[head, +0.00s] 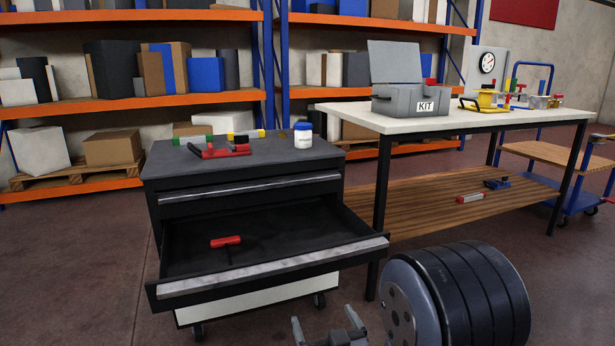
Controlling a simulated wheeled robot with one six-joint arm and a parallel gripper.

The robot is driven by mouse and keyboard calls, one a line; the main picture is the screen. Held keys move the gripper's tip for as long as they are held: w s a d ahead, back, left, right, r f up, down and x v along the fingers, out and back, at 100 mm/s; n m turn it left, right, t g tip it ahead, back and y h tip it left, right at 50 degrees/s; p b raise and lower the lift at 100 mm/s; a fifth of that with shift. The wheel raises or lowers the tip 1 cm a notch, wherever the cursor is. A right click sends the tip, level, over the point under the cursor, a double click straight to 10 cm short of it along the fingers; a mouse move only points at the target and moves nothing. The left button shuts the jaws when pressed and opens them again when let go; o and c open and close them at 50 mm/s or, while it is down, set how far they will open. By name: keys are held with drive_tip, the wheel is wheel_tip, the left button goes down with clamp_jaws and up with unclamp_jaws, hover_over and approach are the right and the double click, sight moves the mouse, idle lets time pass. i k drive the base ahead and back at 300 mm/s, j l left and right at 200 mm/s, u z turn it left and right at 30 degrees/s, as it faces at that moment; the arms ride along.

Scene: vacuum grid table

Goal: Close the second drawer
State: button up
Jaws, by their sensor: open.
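A dark drawer cabinet (160,215) on casters stands left of centre. Its top drawer (250,188) is shut. The second drawer (272,270) is pulled far out towards me, with a pale metal strip along its front edge. A red-handled T-shaped tool (226,241) is inside it. A white front (258,299) shows below the open drawer. My gripper (324,318) is at the bottom edge of the picture, with its two fingers apart and empty. It appears below and in front of the drawer's front, apart from it. The gripper's lower part is cut off by the frame.
On the cabinet top lie a red clamp-like tool (220,151), a white jar with a blue lid (303,136) and a coloured rod. A white-topped table (400,118) with a KIT box (410,98) stands at right. Clear floor lies left of the cabinet.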

sight(283, 243)
drive_tip(key=i+l+z, duration=0.15)
drive_tip(key=z, duration=0.4)
drive_tip(key=i+l+z, duration=0.15)
drive_tip(key=i+z, duration=0.25)
drive_tip(key=i+u, duration=0.25)
drive_tip(key=i, duration=0.3)
drive_tip(key=i+u, duration=0.25)
drive_tip(key=i, duration=0.25)
drive_tip(key=k+u, duration=0.1)
drive_tip(key=k+z, duration=0.1)
drive_tip(key=i, duration=0.1)
drive_tip(key=j+u, duration=0.05)
